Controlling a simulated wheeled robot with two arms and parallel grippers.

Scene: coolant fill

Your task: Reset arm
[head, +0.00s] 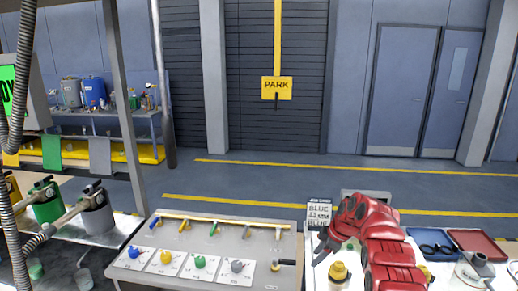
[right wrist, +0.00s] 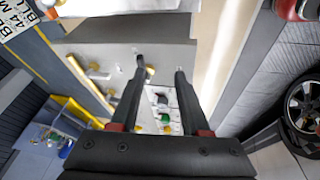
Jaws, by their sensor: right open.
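My right arm (head: 382,250) is red and bent over the right-hand worktop in the head view. Its black gripper (head: 323,247) points down and left, beside the right edge of the grey panel. In the right wrist view, the two dark fingers of my right gripper (right wrist: 160,68) stand apart with nothing between them. The panel and its coloured parts show beyond the fingers. My left gripper is not in view.
The grey panel (head: 140,270) carries blue, yellow, green and grey knobs on white cards.

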